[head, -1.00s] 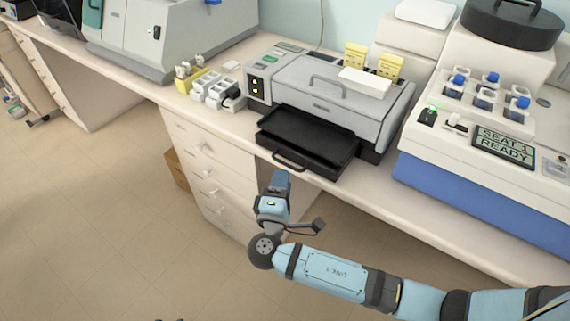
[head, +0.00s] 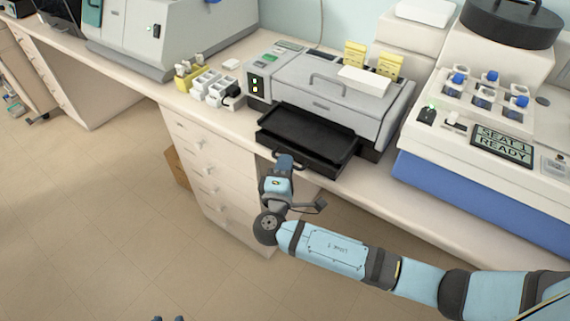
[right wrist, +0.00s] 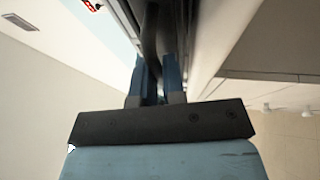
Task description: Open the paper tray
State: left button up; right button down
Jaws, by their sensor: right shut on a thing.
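The paper tray (head: 307,133) is a black, shallow tray that juts out from the front of the grey printer-like machine (head: 335,90) on the bench. Its looped handle is at the tray's front left edge, largely hidden by my right gripper. My right gripper (head: 284,160) is at that handle and shut on it. In the right wrist view, the blue fingers (right wrist: 157,82) stand on either side of a dark bar. Only two small tips of my left gripper (head: 169,319) show at the bottom edge of the head view, with a gap between them.
White and yellow racks (head: 212,88) stand left of the machine. A white and blue staining unit (head: 480,160) reading "SEAT 1 READY" stands to the right. White drawers (head: 205,165) are under the bench. The floor in front is clear.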

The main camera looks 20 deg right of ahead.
jog(key=s+a+b, duration=0.1)
jog(key=s+a, duration=0.5)
jog(key=a, duration=0.2)
jog(key=c, duration=1.2)
grip_release()
